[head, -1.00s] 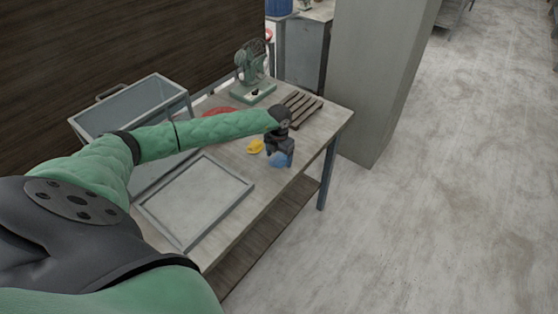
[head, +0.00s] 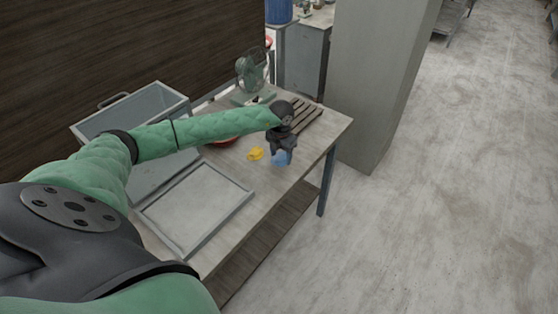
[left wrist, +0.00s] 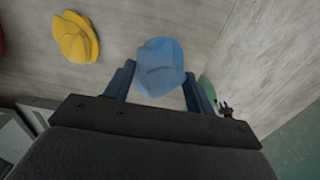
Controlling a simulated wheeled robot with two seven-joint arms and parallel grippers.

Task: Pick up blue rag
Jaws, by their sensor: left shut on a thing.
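The blue rag (left wrist: 160,66) is a crumpled blue lump between the fingers of my left gripper (left wrist: 158,85) in the left wrist view. In the head view the rag (head: 281,159) shows under my left gripper (head: 283,150), over the right part of the table. The gripper is shut on it. I cannot tell whether the rag still touches the tabletop. My right gripper is not in view.
A yellow rag (head: 256,154) lies left of the gripper. A grey tray (head: 245,190) lies at the table's front. A slatted wooden rack (head: 308,114) and a green fan (head: 252,72) stand behind. A red thing (head: 224,142) is partly hidden by my arm. A grey pillar (head: 375,80) stands behind the table.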

